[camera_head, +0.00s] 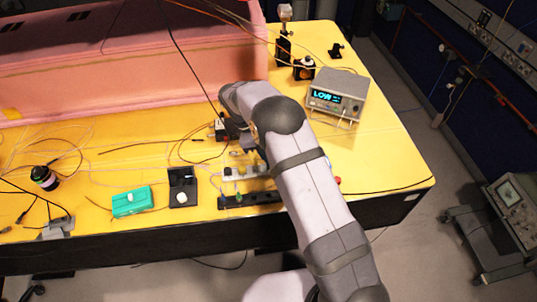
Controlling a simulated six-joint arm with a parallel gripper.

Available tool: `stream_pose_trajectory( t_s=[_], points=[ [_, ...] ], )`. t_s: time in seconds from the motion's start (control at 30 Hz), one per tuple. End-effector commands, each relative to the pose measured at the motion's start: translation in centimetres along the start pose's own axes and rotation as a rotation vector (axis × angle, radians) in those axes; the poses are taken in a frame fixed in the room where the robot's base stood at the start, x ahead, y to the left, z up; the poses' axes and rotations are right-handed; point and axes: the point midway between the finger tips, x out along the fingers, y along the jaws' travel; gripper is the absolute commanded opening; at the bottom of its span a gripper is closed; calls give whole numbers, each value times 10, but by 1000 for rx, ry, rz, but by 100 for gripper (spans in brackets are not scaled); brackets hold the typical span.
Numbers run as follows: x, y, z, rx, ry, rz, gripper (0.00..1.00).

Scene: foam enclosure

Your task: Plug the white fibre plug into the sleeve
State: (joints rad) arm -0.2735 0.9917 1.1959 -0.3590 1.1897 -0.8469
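My arm reaches over the yellow table, and my gripper (232,133) is low over the tabletop near the foot of the pink foam wall. The forearm and wrist hide most of it, so its fingers cannot be made out. A small pale and dark object (219,128) shows just left of it; whether they touch is unclear. I cannot pick out the white fibre plug or the sleeve for certain at this size. Thin fibres run over the table on the left, and a dark cable comes down to the gripper area.
A pink foam enclosure (190,75) stands behind. A meter (338,92) reading "LOW" stands at right. The table's right part (385,160) is mostly clear.

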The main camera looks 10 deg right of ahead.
Motion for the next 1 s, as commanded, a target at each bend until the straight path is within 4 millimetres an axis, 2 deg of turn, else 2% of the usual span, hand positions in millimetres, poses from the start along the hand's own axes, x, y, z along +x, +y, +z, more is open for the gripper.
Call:
stream_pose_trajectory(
  t_s=[0.37,0.4,0.47,0.8,1.0],
  points=[
    [7,0,-3,0,0,0,0],
    [6,0,-2,0,0,0,24],
    [6,0,-2,0,0,0,36],
    [5,0,-3,0,0,1,36],
    [-10,1,-4,0,1,3,36]
  ],
)
